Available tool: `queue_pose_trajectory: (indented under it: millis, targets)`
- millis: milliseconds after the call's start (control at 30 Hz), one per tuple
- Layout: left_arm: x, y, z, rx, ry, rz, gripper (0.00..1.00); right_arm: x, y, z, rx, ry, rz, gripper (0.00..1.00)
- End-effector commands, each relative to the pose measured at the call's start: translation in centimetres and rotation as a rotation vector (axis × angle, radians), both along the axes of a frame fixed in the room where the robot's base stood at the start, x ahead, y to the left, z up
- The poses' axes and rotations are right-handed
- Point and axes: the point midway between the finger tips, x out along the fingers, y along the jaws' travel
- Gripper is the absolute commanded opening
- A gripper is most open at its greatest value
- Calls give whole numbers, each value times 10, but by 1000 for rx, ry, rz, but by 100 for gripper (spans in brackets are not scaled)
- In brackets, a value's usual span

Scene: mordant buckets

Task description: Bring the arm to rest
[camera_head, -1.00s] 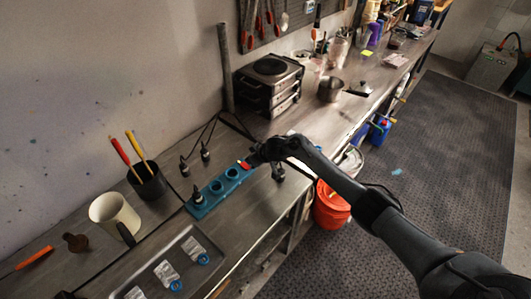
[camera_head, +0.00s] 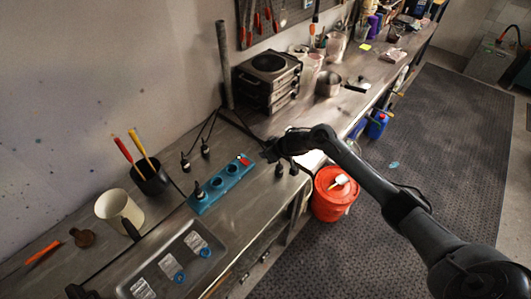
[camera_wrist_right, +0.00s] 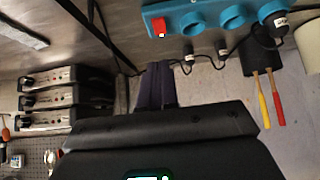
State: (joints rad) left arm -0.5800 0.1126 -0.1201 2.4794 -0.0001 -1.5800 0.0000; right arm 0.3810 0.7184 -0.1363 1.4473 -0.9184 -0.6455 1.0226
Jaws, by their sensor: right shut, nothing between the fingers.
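My right arm comes in from the lower right in the head view, and its gripper (camera_head: 270,153) hangs over the metal workbench (camera_head: 262,206). The gripper is shut and empty; its two dark fingers lie together in the right wrist view (camera_wrist_right: 156,85). It is just right of the blue power strip (camera_head: 212,193), near the strip's red switch (camera_head: 243,159), and apart from it. The strip also shows at the top of the right wrist view (camera_wrist_right: 208,20). My left gripper is not in view.
A stacked hotplate unit (camera_head: 268,78) stands behind the gripper. Dark plugs (camera_head: 279,170) stand near it. A cream mug (camera_head: 117,212), a black cup (camera_head: 150,178) with two handled tools and a metal tray (camera_head: 192,250) are at left. An orange bucket (camera_head: 333,200) is on the floor.

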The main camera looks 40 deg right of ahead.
Motion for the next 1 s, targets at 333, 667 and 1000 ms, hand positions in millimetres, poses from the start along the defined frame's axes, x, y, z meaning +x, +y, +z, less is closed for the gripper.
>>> queue_pose_trajectory:
  millis: [333, 667, 1000]
  targets:
    - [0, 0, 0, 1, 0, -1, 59, 0, 0, 0, 0, 0, 0, 0]
    - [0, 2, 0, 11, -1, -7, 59, -27, 54, -33, -75, -4, 58, 0]
    - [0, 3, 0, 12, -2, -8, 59, -178, 171, -62, -188, 104, 81, 0]
